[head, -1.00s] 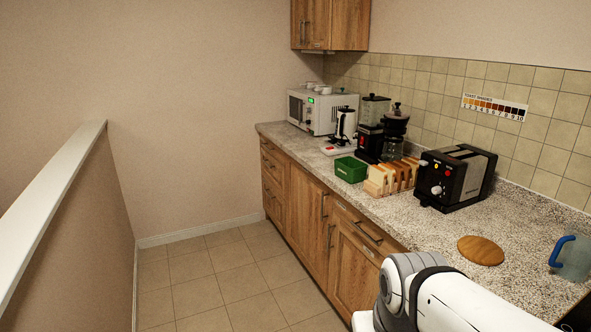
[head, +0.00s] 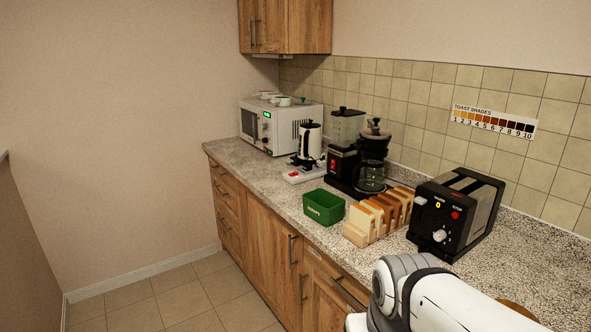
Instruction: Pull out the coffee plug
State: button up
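The black coffee maker (head: 344,150) stands on the counter against the tiled wall, with a glass jug on its right side and a red switch on its front. My white arm shows at the lower right, but my gripper is out of the picture.
A wall cabinet (head: 285,25) hangs above. The tiled floor at left is clear.

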aim_at(307, 167)
jog(key=u, duration=0.45)
jog(key=k, duration=1.35)
jog(key=u, duration=0.75)
jog(key=i, duration=2.15)
jog(key=z, duration=0.15)
jog(key=i, duration=1.5)
jog(key=z, duration=1.55)
jog(key=i, duration=1.25)
jog(key=z, duration=0.85)
